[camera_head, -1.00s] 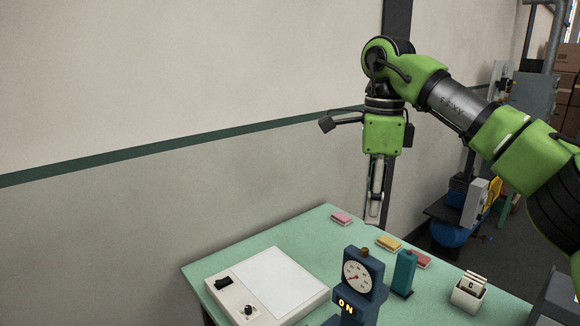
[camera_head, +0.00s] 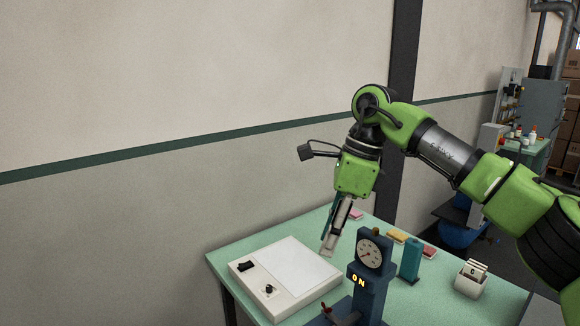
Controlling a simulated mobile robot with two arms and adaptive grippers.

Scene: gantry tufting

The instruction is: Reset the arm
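My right arm, green and black, comes in from the right in the head view. Its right gripper (camera_head: 332,240) points down and slightly left above the green table (camera_head: 224,253), beside the back right corner of a white panel box. The fingers are seen nearly edge-on, so I cannot tell whether they are open or shut, and I see nothing held. My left gripper is outside the picture.
The white panel box (camera_head: 293,267) has a black switch and knob. A blue gauge device (camera_head: 370,273) showing "ON" stands close to the gripper. Nearby are a teal block (camera_head: 410,260), a yellow pad (camera_head: 397,236), a red pad (camera_head: 429,251) and a card holder (camera_head: 470,279).

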